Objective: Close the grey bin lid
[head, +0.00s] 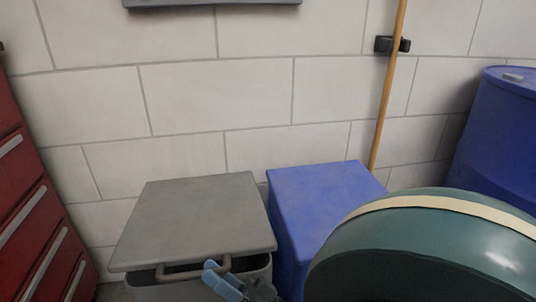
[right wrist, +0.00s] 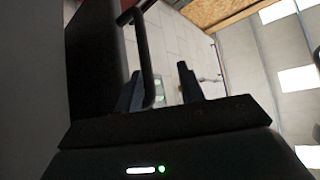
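The grey bin (head: 200,291) stands at the lower middle of the head view. Its flat grey lid (head: 195,220) lies over the top, with a dark strip under its front edge; I cannot tell whether the lid rests fully on the rim. A bar handle (head: 180,274) shows below the lid's front edge. My right gripper (head: 238,284) is at the handle's right end. In the right wrist view its fingers (right wrist: 160,88) are apart, and the dark handle bar (right wrist: 146,55) runs between them, close to the left finger. My left gripper is not in view.
A blue bin (head: 315,205) stands close on the right of the grey one. A red drawer cabinet (head: 30,220) is at the left, a blue drum (head: 500,130) at the right. A wooden pole (head: 388,90) leans at the tiled wall behind.

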